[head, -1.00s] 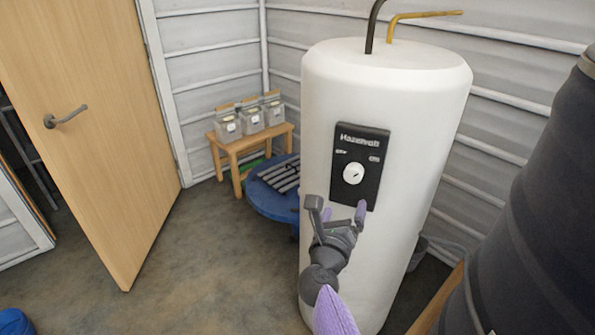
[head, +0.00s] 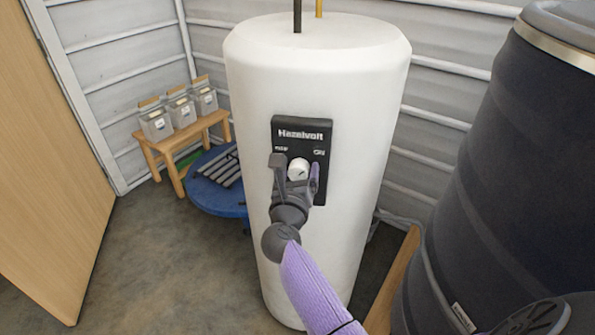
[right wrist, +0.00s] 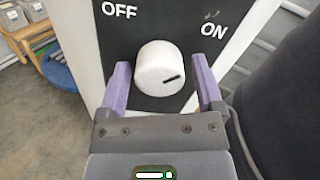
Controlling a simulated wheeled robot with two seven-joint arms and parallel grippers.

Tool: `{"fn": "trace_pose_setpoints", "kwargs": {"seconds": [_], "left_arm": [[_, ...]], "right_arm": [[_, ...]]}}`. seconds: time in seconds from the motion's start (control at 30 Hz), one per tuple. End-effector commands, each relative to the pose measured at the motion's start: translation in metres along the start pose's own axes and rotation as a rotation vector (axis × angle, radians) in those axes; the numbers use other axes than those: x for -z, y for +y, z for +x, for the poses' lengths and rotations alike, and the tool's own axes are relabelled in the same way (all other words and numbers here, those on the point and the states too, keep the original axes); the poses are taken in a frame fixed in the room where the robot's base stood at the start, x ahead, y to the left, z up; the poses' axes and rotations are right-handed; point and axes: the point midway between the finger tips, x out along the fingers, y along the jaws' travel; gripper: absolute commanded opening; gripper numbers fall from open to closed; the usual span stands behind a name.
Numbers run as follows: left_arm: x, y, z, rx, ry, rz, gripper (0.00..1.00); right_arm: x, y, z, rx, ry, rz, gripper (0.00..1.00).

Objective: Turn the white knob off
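The white knob (head: 298,168) sits on the black Hazelvolt panel (head: 303,134) on the front of the white tank (head: 262,95). In the right wrist view the knob (right wrist: 160,68) has a dark mark toward its right side, on the ON side. OFF is printed at upper left and ON at upper right. My right gripper (head: 296,170) is open, and in the right wrist view its purple fingers (right wrist: 161,85) stand on either side of the knob with gaps showing. I cannot tell how deep the fingertips reach along the knob. My left gripper is not in view.
A large dark barrel (head: 480,180) stands close on the right. A wooden door (head: 50,170) stands at the left. A small wooden bench (head: 185,140) with grey bins and a blue round object (head: 217,197) lie left of the tank. The floor at front left is clear.

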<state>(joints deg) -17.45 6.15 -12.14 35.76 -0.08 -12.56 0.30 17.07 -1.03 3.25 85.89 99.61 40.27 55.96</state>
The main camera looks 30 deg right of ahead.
Motion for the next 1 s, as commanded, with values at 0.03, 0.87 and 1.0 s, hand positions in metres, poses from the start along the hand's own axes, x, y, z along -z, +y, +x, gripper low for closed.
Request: {"fn": "trace_pose_setpoints", "kwargs": {"seconds": [0.03, 0.87, 1.0], "left_arm": [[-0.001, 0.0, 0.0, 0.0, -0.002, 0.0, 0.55], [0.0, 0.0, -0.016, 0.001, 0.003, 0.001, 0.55], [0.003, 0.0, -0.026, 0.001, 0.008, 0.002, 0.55]], "right_arm": [[0.0, 0.0, 0.0, 0.0, 0.0, 0.0, 0.72], [-0.003, -0.001, 0.0, -0.001, 0.001, -0.163, 0.01], [-0.003, -0.001, -0.001, -0.003, 0.001, -0.285, 0.01]]}}
